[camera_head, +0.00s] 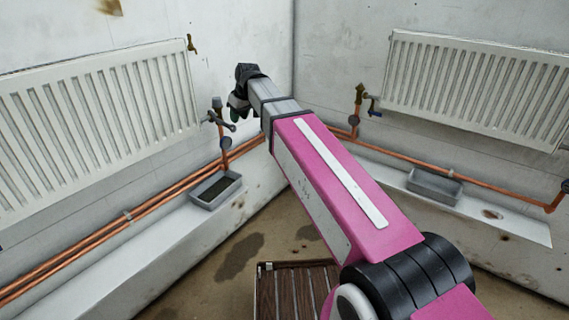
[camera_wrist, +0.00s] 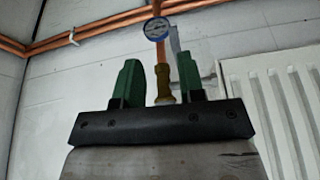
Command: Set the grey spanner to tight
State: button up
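The grey spanner (camera_head: 222,122) sits on the brass valve (camera_head: 217,103) beside the left radiator, its handle slanting down to the right. My gripper (camera_head: 240,106) is just right of and slightly above it in the head view. In the wrist view my gripper (camera_wrist: 159,86) is open, its two green fingers apart. The brass valve (camera_wrist: 164,84) shows between the fingers, but I cannot tell how far behind them it is. A dial gauge (camera_wrist: 156,28) is on the pipe above in that view. I cannot make out the spanner clearly there.
A left radiator (camera_head: 100,115) and a right radiator (camera_head: 475,85) hang on the walls. A second valve (camera_head: 359,95) carries a dark blue spanner (camera_head: 373,106). Copper pipes (camera_head: 165,198) run along the walls. Grey trays (camera_head: 215,189) (camera_head: 434,187) stand on ledges, and a slatted wooden thing (camera_head: 290,290) is on the floor.

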jog(key=s+d+f+m+h, duration=0.1)
jog(key=s+d+f+m, duration=0.1)
jog(key=d+f, duration=0.6)
jog(key=s+d+f+m+g+h, duration=0.1)
jog(key=s+d+f, duration=0.3)
jog(key=d+f, duration=0.4)
jog(key=shift+d+f+m, duration=0.2)
jog(key=shift+f+m, duration=0.7)
